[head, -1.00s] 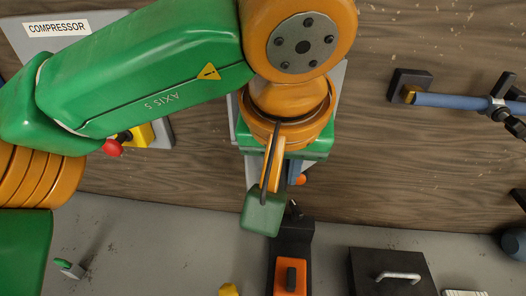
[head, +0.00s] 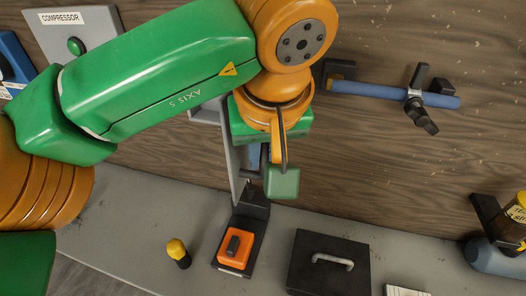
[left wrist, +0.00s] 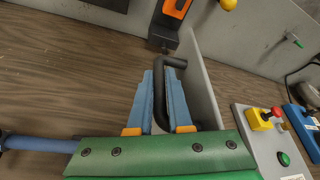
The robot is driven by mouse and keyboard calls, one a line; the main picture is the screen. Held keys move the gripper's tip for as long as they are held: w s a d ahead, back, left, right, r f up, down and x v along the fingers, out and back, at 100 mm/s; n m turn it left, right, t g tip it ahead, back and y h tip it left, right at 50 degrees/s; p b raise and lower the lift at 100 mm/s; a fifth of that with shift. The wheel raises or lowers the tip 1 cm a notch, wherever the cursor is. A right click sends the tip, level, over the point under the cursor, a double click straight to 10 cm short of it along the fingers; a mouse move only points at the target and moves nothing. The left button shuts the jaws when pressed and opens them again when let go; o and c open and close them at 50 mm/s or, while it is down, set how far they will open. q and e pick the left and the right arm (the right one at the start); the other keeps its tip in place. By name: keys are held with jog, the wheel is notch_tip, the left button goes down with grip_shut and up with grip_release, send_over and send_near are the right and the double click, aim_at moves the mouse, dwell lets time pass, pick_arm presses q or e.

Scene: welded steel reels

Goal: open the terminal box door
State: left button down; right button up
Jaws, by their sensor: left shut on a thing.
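The terminal box door appears as a narrow grey panel (head: 234,165) in the head view, seen nearly edge-on below my left wrist. It also shows in the left wrist view as a grey plate (left wrist: 207,95) to the right of the fingers. My left gripper (left wrist: 162,85) has its blue fingers closed on the black bar handle (left wrist: 159,100) beside that plate. In the head view, my left gripper (head: 262,157) is mostly hidden by my orange wrist, which also covers much of the box. How far the door stands open I cannot tell. My right gripper is out of view.
A blue rod (head: 380,92) in a clamp is on the wooden wall to the right. The compressor panel (head: 82,42) is at upper left. An orange switch (head: 235,248), yellow knob (head: 177,250) and black lid with handle (head: 330,265) are on the grey surface below.

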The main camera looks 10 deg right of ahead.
pick_arm(q)
jog(key=shift+d, duration=0.25)
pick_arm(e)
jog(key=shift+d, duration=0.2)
pick_arm(q)
jog(key=c, duration=0.8)
grip_release()
jog(key=shift+c, duration=0.2)
jog(key=v, duration=0.7)
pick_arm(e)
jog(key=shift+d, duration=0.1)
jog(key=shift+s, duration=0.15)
